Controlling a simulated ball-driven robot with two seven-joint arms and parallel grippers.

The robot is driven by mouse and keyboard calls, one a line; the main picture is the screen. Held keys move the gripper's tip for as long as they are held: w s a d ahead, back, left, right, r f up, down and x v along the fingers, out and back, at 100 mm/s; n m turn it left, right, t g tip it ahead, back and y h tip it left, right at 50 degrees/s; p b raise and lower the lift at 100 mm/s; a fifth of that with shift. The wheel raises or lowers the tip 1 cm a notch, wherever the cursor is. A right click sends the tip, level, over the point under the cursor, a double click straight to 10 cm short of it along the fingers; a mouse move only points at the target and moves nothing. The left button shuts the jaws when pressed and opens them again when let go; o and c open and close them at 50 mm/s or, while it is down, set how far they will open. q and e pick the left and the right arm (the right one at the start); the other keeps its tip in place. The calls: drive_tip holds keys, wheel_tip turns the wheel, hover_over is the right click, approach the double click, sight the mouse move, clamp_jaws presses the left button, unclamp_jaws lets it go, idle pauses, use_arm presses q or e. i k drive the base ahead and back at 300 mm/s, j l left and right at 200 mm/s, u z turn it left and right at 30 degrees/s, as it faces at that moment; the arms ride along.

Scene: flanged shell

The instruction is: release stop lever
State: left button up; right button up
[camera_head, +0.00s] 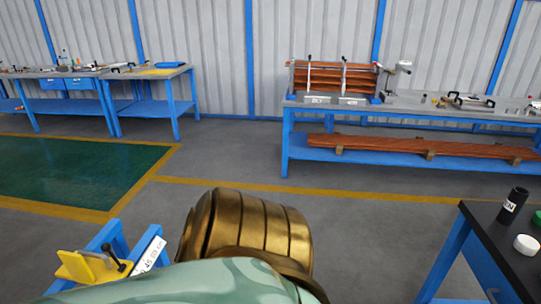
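A small lever with a black knob (107,248) stands tilted on a yellow block (80,267) at the lower left. I take it to be the stop lever. The yellow block is fixed to a blue frame (115,237), beside a white label plate (152,252). A large banded brass-coloured round body (245,228) fills the bottom middle, with a pale green curved surface (195,283) in front of it. These look like parts of the flanged shell, but I cannot be sure. Neither of my grippers shows in the head view.
A black-topped table (480,235) at the lower right carries a dark labelled cylinder (512,206) and a white round piece (526,244). Blue workbenches stand along the far wall, left (150,73) and right (290,104). The grey floor (370,225) between is clear.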

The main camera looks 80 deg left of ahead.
sight(106, 247)
drive_tip(key=u, duration=4.05)
